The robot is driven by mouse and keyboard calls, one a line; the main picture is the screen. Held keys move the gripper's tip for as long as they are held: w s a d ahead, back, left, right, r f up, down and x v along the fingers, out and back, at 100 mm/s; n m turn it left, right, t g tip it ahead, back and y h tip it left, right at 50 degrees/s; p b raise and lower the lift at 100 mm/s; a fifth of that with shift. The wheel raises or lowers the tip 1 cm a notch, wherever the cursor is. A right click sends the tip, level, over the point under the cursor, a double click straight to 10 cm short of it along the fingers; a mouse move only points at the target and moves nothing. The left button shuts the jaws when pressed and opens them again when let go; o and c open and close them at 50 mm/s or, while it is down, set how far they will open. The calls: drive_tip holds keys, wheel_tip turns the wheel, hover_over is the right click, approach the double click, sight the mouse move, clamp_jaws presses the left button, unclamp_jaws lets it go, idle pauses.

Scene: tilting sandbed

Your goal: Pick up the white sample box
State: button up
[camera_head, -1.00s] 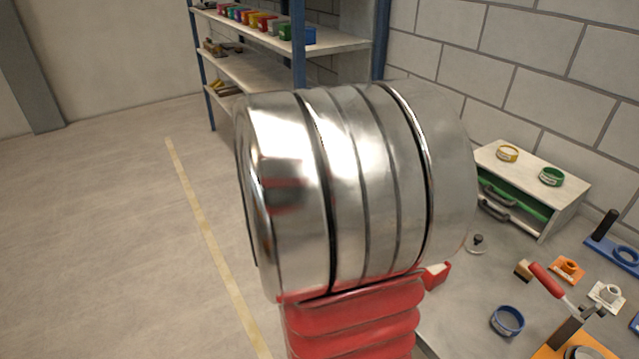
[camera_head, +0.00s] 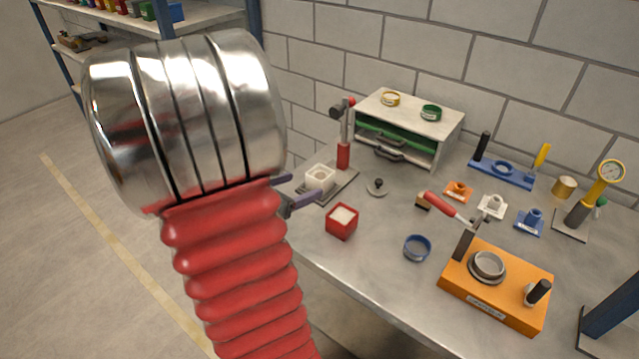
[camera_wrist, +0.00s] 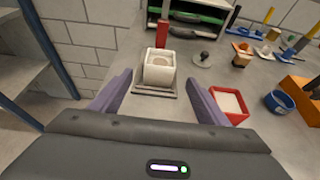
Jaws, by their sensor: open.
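The white sample box (camera_head: 320,178) is a small open-topped white box standing on a grey plate (camera_head: 338,188) at the left end of the workbench. In the wrist view the white box (camera_wrist: 160,68) is ahead of my gripper, between the lines of its fingers. My gripper (camera_head: 298,190) shows partly behind my arm in the head view, its two purple-grey fingers spread apart beside the box. In the wrist view my gripper (camera_wrist: 157,88) is open, with nothing between the fingers. Whether a finger touches the box I cannot tell.
A red box with white filling (camera_head: 341,222) stands close in front of the plate. A red post (camera_head: 343,155) rises just behind the white box.

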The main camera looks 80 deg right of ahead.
sight(314, 182)
drive_tip(key=shift+x, duration=2.4)
drive_tip(key=shift+x, duration=2.55)
drive_tip(key=shift+w+f, duration=0.1)
drive_tip(key=shift+f, duration=0.05)
drive_tip(key=shift+c, duration=0.5)
drive_tip(key=c, duration=1.3)
drive_tip(key=shift+r, duration=5.05)
